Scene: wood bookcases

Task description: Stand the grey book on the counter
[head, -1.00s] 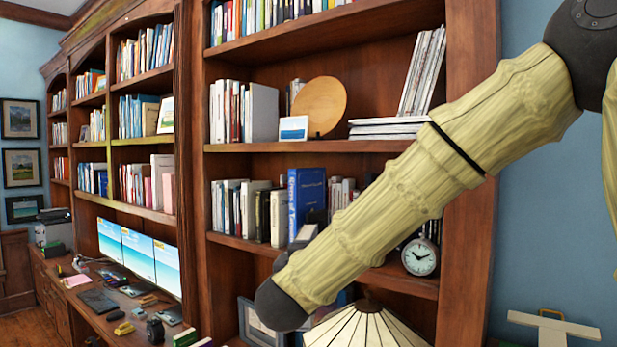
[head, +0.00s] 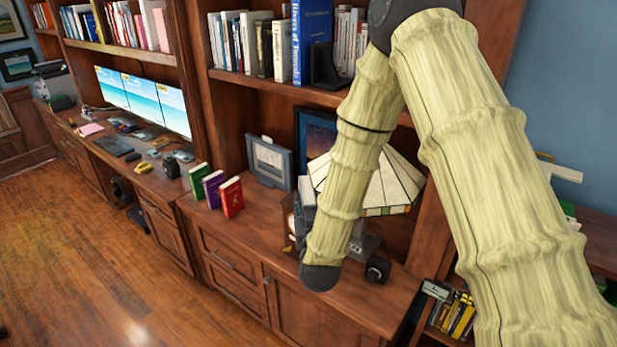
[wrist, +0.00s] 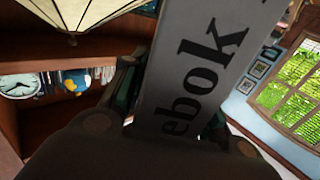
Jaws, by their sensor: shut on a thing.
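The grey book (wrist: 195,75) fills the middle of the wrist view, with large dark letters on its face. My gripper (wrist: 168,108) is shut on it, with one dark finger on each side. The book is tilted in that view. The counter (head: 245,228) is the wood top below the bookcase in the head view. My forearm hangs over it and hides most of the gripper. A grey shape beside my forearm may be part of the book or gripper; I cannot tell. I cannot tell whether the book touches the counter.
Green, purple and red books (head: 231,197) stand on the counter, left of my arm. A grey frame (head: 269,160) leans behind them. A lamp with a pale panelled shade (head: 395,185) stands behind my arm, and a small black object (head: 378,269) sits near the front edge.

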